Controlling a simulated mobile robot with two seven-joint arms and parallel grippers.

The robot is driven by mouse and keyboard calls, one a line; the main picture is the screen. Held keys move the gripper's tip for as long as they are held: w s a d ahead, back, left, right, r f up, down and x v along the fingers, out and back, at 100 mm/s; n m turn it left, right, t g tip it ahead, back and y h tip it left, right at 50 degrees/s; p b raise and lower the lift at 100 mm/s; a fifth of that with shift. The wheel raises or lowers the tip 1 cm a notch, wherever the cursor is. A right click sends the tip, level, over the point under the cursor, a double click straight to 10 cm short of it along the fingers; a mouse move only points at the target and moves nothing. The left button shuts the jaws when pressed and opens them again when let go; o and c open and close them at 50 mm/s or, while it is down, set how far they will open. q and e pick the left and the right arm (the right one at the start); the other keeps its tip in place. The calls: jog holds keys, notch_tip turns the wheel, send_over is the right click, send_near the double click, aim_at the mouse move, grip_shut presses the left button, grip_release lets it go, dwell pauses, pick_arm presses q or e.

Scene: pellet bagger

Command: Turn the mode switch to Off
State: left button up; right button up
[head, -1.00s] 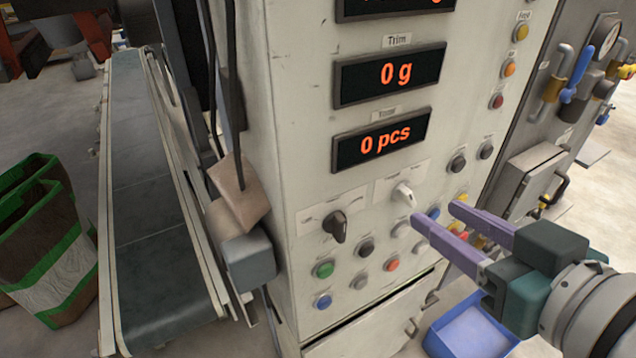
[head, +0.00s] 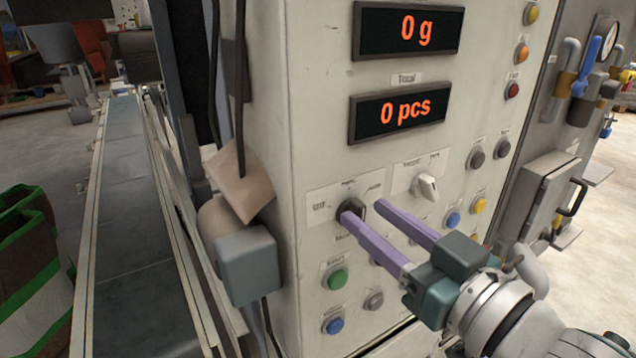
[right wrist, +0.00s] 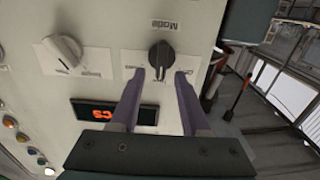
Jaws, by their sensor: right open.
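The mode switch (head: 356,207) is a black rotary knob on a white label plate on the cabinet front, with "Off" printed at the left. It is partly hidden behind my finger in the head view. In the right wrist view the knob (right wrist: 161,54) shows upside down, its grip roughly upright along the picture. My right gripper (head: 364,210) is open and empty, its purple fingers pointing at the switch. In the wrist view its fingertips (right wrist: 160,74) lie to either side of the knob's line; contact cannot be told. My left gripper is not in view.
A white knob (head: 426,187) sits right of the mode switch. A green button (head: 337,279) and a blue button (head: 334,325) are below. A grey box (head: 247,264) juts from the cabinet's left edge beside the conveyor (head: 137,230).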

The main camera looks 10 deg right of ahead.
jog(key=shift+x, duration=0.8)
grip_shut()
